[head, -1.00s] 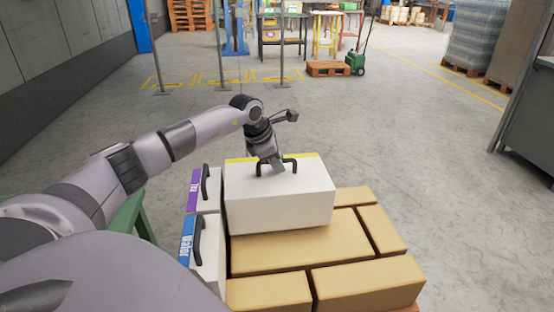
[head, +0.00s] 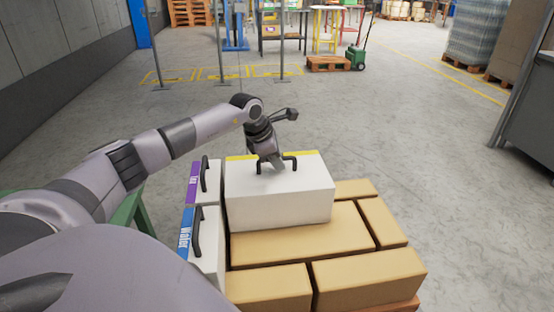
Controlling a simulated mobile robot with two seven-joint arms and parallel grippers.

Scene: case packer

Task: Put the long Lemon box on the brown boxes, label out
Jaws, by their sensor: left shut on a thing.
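The long white box (head: 280,203) with a yellow strip along its far top edge sits at the back left of the brown boxes (head: 300,240). Its near side is blank; no lettering on the yellow strip can be read, and its far side is hidden. My left gripper (head: 276,164) is shut on the box's black handle on top. The box looks level and appears to rest on the brown boxes, though its underside is hidden. My right gripper is not in view.
Two white boxes with handles stand at the left, one with a purple label (head: 191,187) and one with a blue Water label (head: 186,234). A wooden pallet edge (head: 385,307) shows below. A green frame (head: 132,210) is at left.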

